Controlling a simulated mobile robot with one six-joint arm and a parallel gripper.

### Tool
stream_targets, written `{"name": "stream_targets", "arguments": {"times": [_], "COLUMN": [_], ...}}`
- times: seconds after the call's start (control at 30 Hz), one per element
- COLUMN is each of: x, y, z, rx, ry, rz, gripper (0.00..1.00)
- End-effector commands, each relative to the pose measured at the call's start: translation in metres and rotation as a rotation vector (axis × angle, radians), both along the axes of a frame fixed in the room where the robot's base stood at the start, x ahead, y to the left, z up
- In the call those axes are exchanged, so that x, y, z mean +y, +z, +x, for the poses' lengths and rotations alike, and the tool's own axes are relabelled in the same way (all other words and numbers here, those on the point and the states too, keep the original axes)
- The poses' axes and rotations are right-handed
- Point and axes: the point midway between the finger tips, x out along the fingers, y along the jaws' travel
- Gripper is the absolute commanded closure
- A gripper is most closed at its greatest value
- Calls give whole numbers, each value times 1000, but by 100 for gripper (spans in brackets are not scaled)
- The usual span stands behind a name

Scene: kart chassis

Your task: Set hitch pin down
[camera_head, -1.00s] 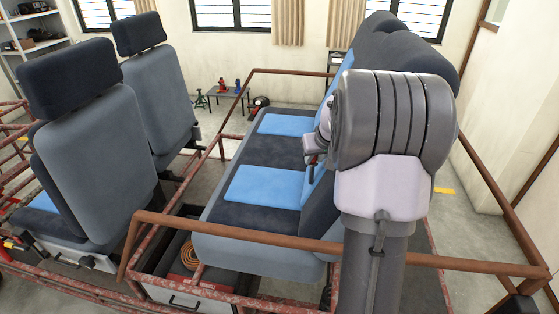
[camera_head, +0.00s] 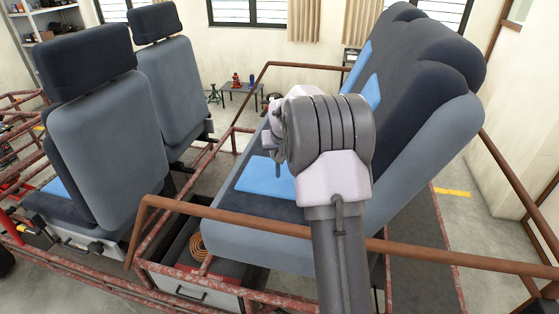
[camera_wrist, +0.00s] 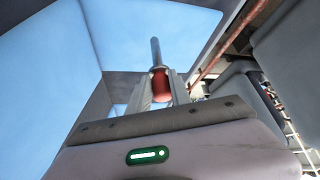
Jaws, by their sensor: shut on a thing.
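In the wrist view my gripper (camera_wrist: 160,90) is shut on the hitch pin (camera_wrist: 155,50). The pin has a red grip between the two fingers and a grey shaft that sticks out past the fingertips. Blue and grey surfaces fill the view beyond it.
Two grey single seats (camera_head: 105,130) stand at the left. A rusty tube rail (camera_head: 420,252) crosses in front of the bench. An open drawer (camera_head: 185,285) lies low at front. A small table (camera_head: 245,87) stands by the back wall.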

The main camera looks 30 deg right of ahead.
Motion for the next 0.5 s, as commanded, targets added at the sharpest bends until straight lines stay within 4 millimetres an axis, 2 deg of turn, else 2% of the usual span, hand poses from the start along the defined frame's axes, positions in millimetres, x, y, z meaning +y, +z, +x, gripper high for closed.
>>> {"name": "stream_targets", "arguments": {"times": [0.03, 0.13, 0.5], "x": [0, -1, -1], "y": [-14, -34, -40], "z": [-2, -2, -2], "rx": [5, 5, 2], "ry": [0, 0, 0], "rz": [3, 2, 1], "gripper": [100, 100, 100]}}
